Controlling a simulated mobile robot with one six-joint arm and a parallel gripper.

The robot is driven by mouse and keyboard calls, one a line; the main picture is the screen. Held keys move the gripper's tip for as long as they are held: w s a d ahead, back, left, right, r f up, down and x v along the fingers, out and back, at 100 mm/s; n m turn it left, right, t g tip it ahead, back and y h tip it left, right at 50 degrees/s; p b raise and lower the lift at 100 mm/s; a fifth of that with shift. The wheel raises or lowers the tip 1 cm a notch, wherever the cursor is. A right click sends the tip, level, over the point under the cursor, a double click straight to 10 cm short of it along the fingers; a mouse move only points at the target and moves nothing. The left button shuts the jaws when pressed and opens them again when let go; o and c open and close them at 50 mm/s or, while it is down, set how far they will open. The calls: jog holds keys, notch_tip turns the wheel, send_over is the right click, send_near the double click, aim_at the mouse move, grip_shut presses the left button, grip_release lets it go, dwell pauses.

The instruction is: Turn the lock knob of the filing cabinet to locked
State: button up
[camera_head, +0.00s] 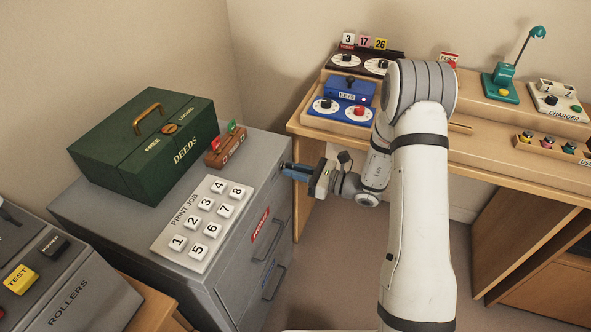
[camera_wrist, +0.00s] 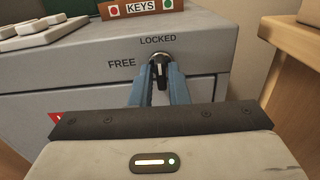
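The grey filing cabinet (camera_head: 285,195) stands left of my arm in the head view. Its lock knob (camera_wrist: 160,62) shows in the wrist view as a dark handle on a round metallic base, set in the cabinet's upper front. "LOCKED" is printed above the knob and "FREE" to its left. My gripper (camera_wrist: 160,75) has its two blue fingers either side of the knob. Whether both touch it I cannot tell. The fingers partly cover the knob, and its exact pointing is unclear. In the head view my gripper (camera_head: 285,170) is at the cabinet's front, and the knob is hidden.
A green deeds box (camera_head: 150,145), a numbered print-job keypad (camera_head: 185,242) and a small KEYS block (camera_head: 226,150) sit on the cabinet top. A wooden desk (camera_head: 310,133) with control panels stands to the right. Drawer handles (camera_head: 264,243) project from the cabinet front below.

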jog(key=o, duration=0.3)
jog(key=v, duration=0.8)
jog(key=shift+p, duration=0.3)
jog(key=shift+a+r, duration=0.1)
jog(key=shift+r, duration=0.05)
jog(key=s+a+r+n+g+h+p, duration=0.3)
jog(key=s+r+n+g+h+p, duration=0.35)
jog(key=s+r+n, duration=0.7)
jog(key=s+d+r+n+t+h+p, duration=0.1)
jog(key=s+d+r+n+h+p, duration=0.2)
jog(key=r, duration=0.3)
jog(key=s+d+r+n+t+h+p, duration=0.1)
jog(key=s+d+r+n+h+p, duration=0.1)
jog(key=s+d+r+h+p, duration=0.1)
jog(key=s+d+r+n+t+h+p, duration=0.1)
jog(key=s+d+r+n+h+p, duration=0.2)
jog(key=d+r, duration=0.3)
jog(key=shift+s+r+n+h, duration=0.2)
jog(key=shift+r+h, duration=0.2)
jog(key=shift+r, duration=0.5)
jog(key=shift+s+r+n+h, duration=0.15)
jog(key=shift+s+r+h, duration=0.15)
jog(key=shift+r, duration=0.6)
